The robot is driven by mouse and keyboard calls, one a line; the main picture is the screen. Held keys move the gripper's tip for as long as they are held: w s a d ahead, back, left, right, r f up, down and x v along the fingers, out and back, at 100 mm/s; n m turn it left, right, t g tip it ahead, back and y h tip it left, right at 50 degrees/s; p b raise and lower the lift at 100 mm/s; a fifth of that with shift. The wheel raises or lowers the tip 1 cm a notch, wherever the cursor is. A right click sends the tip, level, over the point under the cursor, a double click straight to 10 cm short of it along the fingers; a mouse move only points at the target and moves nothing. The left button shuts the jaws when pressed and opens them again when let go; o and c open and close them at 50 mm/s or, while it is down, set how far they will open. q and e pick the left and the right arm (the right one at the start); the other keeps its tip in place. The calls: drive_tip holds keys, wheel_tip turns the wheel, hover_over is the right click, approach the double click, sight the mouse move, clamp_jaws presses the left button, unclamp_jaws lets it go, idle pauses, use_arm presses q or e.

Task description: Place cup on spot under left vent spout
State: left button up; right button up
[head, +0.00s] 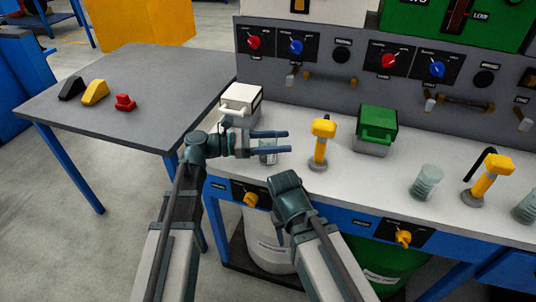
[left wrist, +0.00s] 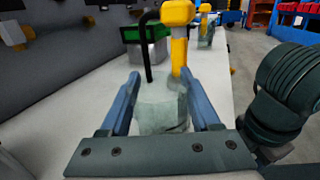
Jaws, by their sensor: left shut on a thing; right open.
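A clear glass cup (head: 268,156) is between the fingers of my left gripper (head: 268,142), which is shut on it low over the white bench top. In the left wrist view the cup (left wrist: 162,112) is between the two blue fingers. Just right of it stands a yellow spout post (head: 320,147). In the left wrist view a curved black pipe (left wrist: 148,45) rises beside the yellow post (left wrist: 179,45). I cannot make out a marked spot under it. My right gripper (head: 283,215) is open and empty in front of the bench edge, with its fingers partly hidden.
A white-lidded box (head: 240,98) is behind my left gripper; a green-lidded box (head: 376,130) is right of the post. Another glass cup (head: 426,183) and yellow post (head: 484,180) stand further right. A grey side table (head: 150,112) holds small coloured blocks.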

use_arm(q)
clamp_jaws()
wheel_tip(320, 180, up, 10)
drive_tip(key=p, duration=1)
